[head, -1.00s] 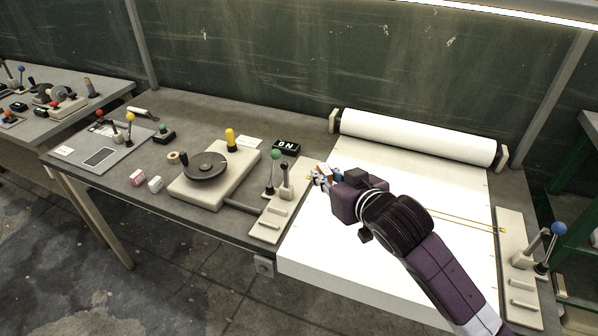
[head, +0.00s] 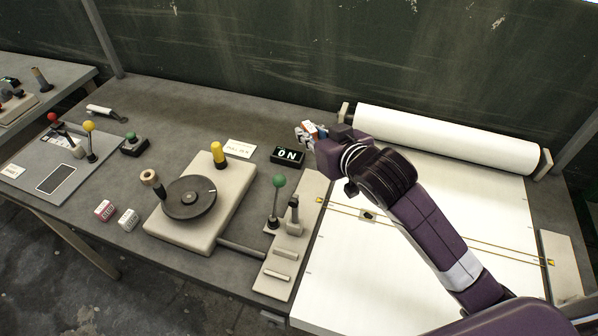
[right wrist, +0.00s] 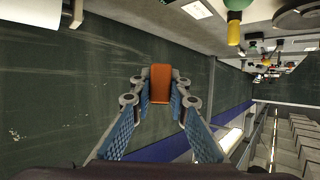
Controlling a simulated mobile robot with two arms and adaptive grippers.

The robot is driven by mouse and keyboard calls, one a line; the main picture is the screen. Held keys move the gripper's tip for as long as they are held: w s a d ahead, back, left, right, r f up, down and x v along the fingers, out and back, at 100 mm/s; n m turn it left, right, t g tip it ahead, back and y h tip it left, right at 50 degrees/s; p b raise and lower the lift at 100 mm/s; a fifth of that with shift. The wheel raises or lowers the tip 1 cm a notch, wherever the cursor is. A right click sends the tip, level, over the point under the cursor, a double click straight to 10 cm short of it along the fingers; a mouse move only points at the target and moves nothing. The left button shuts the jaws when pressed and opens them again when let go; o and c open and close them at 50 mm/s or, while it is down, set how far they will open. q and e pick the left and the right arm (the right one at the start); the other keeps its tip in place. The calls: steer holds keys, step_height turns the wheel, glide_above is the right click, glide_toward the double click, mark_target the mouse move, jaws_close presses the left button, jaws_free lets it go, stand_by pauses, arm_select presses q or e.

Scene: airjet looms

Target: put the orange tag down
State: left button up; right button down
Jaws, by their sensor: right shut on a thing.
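The orange tag (right wrist: 160,83) is a small, flat rectangle held between the fingertips of my right gripper (right wrist: 157,95) in the right wrist view. In the head view my right gripper (head: 308,133) shows at the back of the bench, just above and right of the black ON sign (head: 288,156). The tag is only a small hint of orange there. The gripper appears to be above the bench top; its exact height is hard to tell. My left gripper is in neither view.
A black hand wheel (head: 189,198) and yellow knob (head: 218,151) are to the left. The white roll (head: 450,138) lies at right. Bare bench (head: 245,115) shows behind the ON sign.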

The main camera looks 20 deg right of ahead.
steer(key=shift+w+f, duration=0.25)
steer(key=shift+w, duration=0.1)
step_height(320, 180, down, 4)
steer(key=s, duration=0.2)
glide_above(308, 196)
step_height(308, 196, down, 10)
steer(key=shift+w+f, duration=0.1)
steer(key=shift+f, duration=0.05)
steer(key=shift+f+p, duration=0.3)
steer(key=shift+f, duration=0.15)
step_height(308, 196, down, 4)
steer(key=shift+r, duration=0.2)
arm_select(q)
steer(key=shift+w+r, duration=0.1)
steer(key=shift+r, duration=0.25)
